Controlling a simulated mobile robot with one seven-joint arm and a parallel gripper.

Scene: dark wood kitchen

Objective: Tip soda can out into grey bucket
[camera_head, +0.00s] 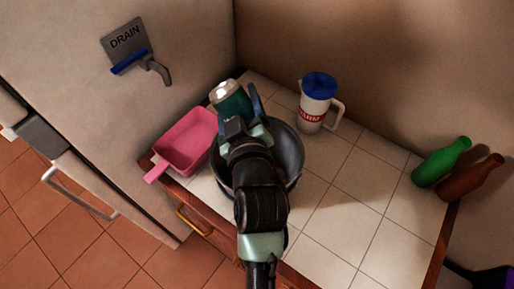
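The soda can (232,104), green with a silver end, is at the back left of the grey bucket, its silver end toward the upper left. My gripper (245,108) is at the can, with one blue finger along its right side; the other finger is hidden. It appears shut on the can. The grey bucket (291,150) stands on the tiled counter beneath my arm, which hides much of its opening. I cannot tell how far the can is above the bucket's rim.
A pink dustpan-like tray (188,142) lies left of the bucket. A white jug with a blue lid (316,104) stands behind it. Green (441,162) and brown (470,178) bottles are at the right. The counter (345,205) between is clear. A fridge-like cabinet (75,75) stands left.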

